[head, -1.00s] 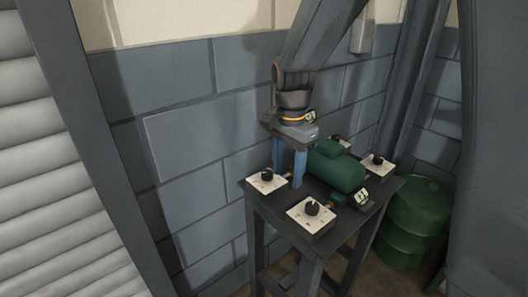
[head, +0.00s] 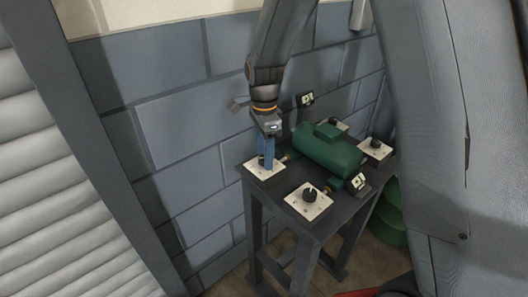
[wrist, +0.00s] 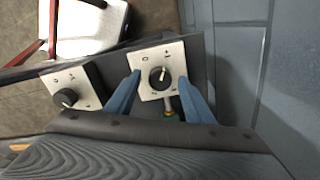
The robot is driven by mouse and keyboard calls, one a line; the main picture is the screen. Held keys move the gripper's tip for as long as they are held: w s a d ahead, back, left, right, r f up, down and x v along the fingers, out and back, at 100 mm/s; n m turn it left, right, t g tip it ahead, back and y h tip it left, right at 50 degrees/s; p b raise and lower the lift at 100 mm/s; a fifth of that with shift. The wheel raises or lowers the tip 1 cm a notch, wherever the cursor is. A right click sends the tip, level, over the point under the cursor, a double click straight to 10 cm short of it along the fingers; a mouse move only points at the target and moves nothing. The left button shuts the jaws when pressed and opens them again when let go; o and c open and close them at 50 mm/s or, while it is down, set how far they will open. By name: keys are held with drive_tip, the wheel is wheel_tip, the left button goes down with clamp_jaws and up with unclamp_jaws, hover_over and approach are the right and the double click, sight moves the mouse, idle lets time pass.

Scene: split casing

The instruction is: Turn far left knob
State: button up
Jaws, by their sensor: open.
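The far left knob (wrist: 158,78) is black with a pale pointer line and sits on a white marked plate (head: 252,172) at the left corner of the table. My gripper (head: 265,166) points down over this plate in the head view, its blue fingers hiding most of the knob. In the wrist view my gripper (wrist: 157,84) is open, with one finger on each side of the plate and the knob between them, apart from both. Whether the fingertips are at knob height is hard to tell.
A second knob (head: 310,195) is on the front plate, and another knob (head: 375,144) is at the right. A green motor-like casing (head: 330,150) lies across the dark table (head: 285,208). A small display (head: 358,182) stands at its near end. A block wall rises behind.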

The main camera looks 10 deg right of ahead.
drive_tip(key=shift+f, duration=0.1)
drive_tip(key=c, duration=1)
drive_tip(key=shift+c, duration=0.2)
